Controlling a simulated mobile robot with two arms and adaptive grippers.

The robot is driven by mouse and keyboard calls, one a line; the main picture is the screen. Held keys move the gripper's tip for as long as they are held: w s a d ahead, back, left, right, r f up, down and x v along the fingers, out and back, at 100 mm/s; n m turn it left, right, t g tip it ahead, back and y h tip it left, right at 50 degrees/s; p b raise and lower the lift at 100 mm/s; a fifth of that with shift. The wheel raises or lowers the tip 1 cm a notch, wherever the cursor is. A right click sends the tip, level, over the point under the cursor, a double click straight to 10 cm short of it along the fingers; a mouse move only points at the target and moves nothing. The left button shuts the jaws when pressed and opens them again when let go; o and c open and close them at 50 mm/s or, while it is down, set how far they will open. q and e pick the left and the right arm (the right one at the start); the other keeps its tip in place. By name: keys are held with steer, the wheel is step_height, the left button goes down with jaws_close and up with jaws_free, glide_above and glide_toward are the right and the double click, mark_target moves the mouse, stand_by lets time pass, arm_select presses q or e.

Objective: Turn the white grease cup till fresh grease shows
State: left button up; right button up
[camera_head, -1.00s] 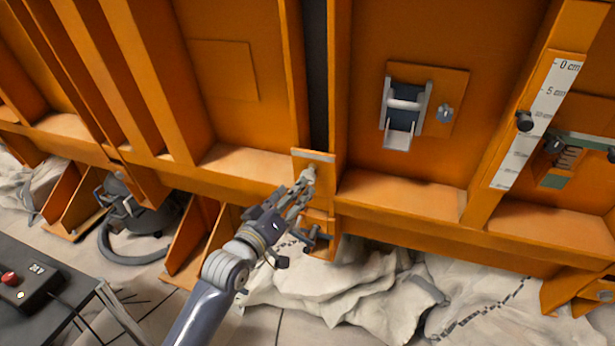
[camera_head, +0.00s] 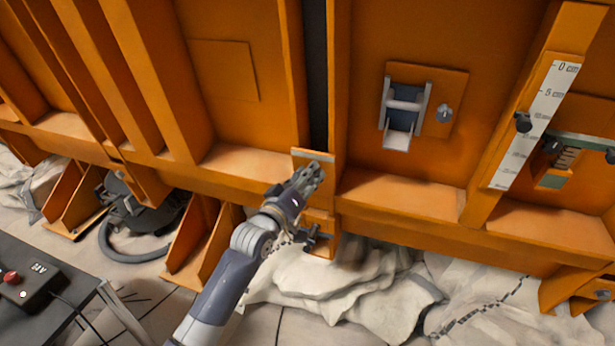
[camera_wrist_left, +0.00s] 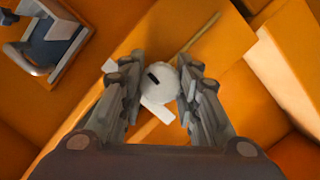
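The white grease cup (camera_wrist_left: 159,83), round with a dark slot in its face, sits between the fingers of my left gripper (camera_wrist_left: 160,88) in the left wrist view. The fingers lie close along both sides of it. Whether both press on it cannot be told. In the head view my left gripper (camera_head: 312,172) is at the small orange plate (camera_head: 301,160) at the foot of the dark upright gap, and its fingers mostly hide the cup. A pale tab (camera_wrist_left: 157,109) shows just below the cup. My right gripper is not in view.
A dark clamp handle (camera_head: 312,238) sticks out just below my left gripper. A latch (camera_head: 403,105) and a scale strip (camera_head: 537,125) are on the orange wall to the right. A table with a control box (camera_head: 35,288) stands lower left.

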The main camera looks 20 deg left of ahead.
arm_select(q)
steer(key=shift+c, duration=1.2)
steer(key=m+p, duration=0.2)
steer(key=p, duration=0.1)
steer(key=shift+r+y, duration=0.2)
steer(key=shift+y, duration=0.2)
steer(key=m+y+p, duration=0.1)
steer(key=m, duration=0.1)
steer(key=shift+f+m+p, duration=0.1)
steer(key=shift+m+p, duration=0.3)
steer(key=shift+m+y, duration=0.5)
steer(key=shift+m, duration=0.4)
steer(key=shift+m+y, duration=0.4)
steer(key=shift+m, duration=0.4)
